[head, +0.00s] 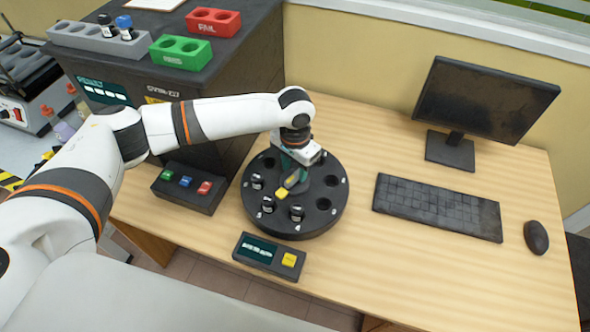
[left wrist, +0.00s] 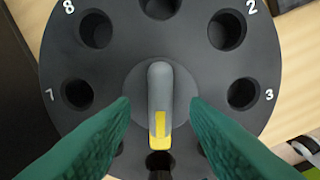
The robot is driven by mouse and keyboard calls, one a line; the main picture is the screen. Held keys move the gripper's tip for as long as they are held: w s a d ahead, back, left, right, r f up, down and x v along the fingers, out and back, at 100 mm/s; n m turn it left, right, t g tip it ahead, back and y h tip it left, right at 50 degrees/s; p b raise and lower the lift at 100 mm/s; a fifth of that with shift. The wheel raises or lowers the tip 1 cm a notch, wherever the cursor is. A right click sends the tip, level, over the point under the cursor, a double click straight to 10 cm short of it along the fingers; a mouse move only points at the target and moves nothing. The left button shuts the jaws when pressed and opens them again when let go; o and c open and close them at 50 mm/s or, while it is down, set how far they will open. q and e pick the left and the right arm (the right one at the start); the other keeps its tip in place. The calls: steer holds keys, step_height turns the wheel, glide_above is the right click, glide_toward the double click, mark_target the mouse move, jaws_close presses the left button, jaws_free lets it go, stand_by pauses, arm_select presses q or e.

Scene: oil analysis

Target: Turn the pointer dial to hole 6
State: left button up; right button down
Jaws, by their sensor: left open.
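The round black dial base (head: 322,222) stands on the wooden table, with numbered holes around it. The pointer (head: 291,181) is a grey bar with a yellow end at its centre. In the left wrist view the pointer (left wrist: 160,100) points straight down at the bottom hole (left wrist: 160,160), whose number is out of sight. Labels 7 and 8 show on the left, 2 and 3 on the right. My left gripper (head: 297,164) is open above the dial, its green fingers on either side of the pointer with visible gaps. My right gripper is not in view.
Several dark vials (head: 268,204) stand in holes on the dial's left and front. A three-button box (head: 188,188) is at the left, a display box with a yellow button (head: 268,255) in front. The keyboard (head: 437,207), monitor (head: 486,98) and mouse (head: 536,237) lie right.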

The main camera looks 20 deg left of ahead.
arm_select(q)
steer(key=shift+f, duration=1.15)
jaws_close()
steer(key=shift+r, duration=0.1)
